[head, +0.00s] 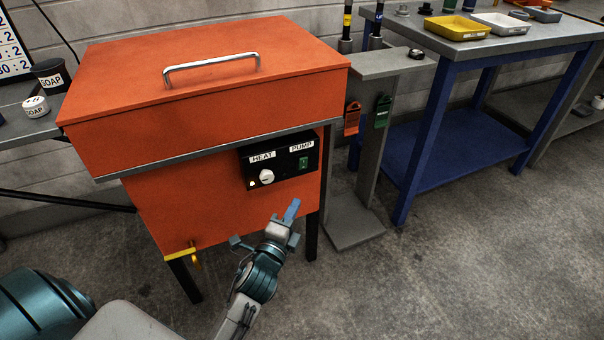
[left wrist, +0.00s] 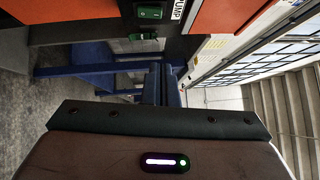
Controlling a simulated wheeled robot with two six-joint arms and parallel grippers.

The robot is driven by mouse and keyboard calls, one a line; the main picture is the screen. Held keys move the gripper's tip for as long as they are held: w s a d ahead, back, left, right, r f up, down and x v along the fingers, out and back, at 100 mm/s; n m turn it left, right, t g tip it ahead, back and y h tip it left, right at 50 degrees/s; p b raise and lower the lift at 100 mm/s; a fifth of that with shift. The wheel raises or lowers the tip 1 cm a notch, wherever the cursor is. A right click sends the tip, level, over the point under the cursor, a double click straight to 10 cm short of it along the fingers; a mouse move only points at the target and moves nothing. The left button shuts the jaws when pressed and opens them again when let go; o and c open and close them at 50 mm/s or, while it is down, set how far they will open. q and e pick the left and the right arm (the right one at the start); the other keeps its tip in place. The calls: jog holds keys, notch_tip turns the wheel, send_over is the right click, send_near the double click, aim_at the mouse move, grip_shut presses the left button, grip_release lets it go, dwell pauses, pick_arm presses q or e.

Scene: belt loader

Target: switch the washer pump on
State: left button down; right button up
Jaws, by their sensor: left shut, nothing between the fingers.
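The washer (head: 230,110) is a large orange box with its lid down. Its black control panel (head: 252,175) carries a white HEAT knob (head: 267,176) and a green PUMP switch (head: 303,163). The green switch also shows at the top of the left wrist view (left wrist: 150,13), beside its PUMP label (left wrist: 178,10). I cannot tell the switch's position. My left gripper (head: 292,210) is shut and empty, in front of and below the panel, apart from the switch. Its closed fingers (left wrist: 161,84) show in the left wrist view. My right gripper is out of view.
A blue bench (head: 440,165) holds trays. A yellow-marked fitting (head: 181,254) sits low on the washer. The floor at right is clear.

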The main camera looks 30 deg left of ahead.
aim_at(308, 158)
pick_arm(q)
jog(key=shift+w, duration=0.15)
